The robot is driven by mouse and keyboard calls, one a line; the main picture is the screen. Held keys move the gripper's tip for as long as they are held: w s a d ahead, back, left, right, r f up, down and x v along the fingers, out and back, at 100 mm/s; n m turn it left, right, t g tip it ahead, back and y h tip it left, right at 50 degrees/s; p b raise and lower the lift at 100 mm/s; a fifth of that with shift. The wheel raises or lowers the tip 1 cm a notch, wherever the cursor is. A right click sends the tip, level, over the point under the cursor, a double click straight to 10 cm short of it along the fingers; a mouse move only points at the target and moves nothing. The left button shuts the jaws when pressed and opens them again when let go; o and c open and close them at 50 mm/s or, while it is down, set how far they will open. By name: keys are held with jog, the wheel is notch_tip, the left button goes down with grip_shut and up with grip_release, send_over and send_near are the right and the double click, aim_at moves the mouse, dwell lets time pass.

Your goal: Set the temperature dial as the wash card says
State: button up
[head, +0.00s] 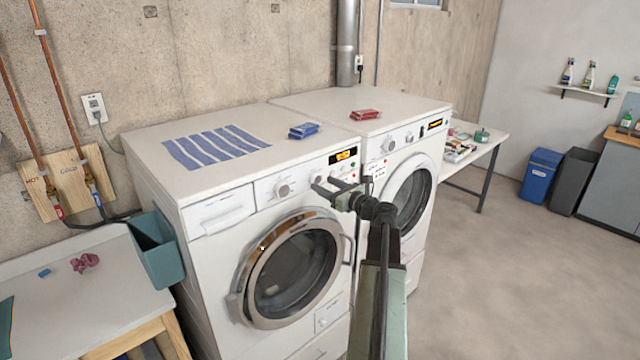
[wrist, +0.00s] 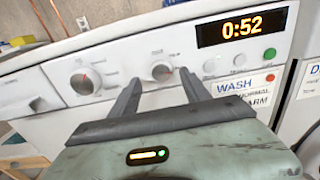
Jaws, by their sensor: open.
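The left white machine (head: 222,215) has two round knobs on its panel. The larger knob (wrist: 86,81) is at left; the smaller knob (wrist: 161,71) is at right, with a red mark and lettering too small to read. Which is the temperature dial I cannot read. My gripper (head: 325,184) is open in front of the panel. In the wrist view, its fingers (wrist: 160,79) stand on either side of the smaller knob; contact cannot be told. The wash card (wrist: 243,91), right of the knobs, shows "WASH", "NORMAL" and a partly hidden line ending in "ARM".
A display (wrist: 243,27) reads 0:52, above several buttons. A second machine (head: 428,225) adjoins at right. A teal bin (head: 160,255) is at left. Floor at right is clear.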

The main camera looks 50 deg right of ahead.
aim_at(316, 179)
jog(key=shift+w+d, duration=0.2)
jog(key=shift+w, duration=1.15)
jog(key=shift+c, duration=0.3)
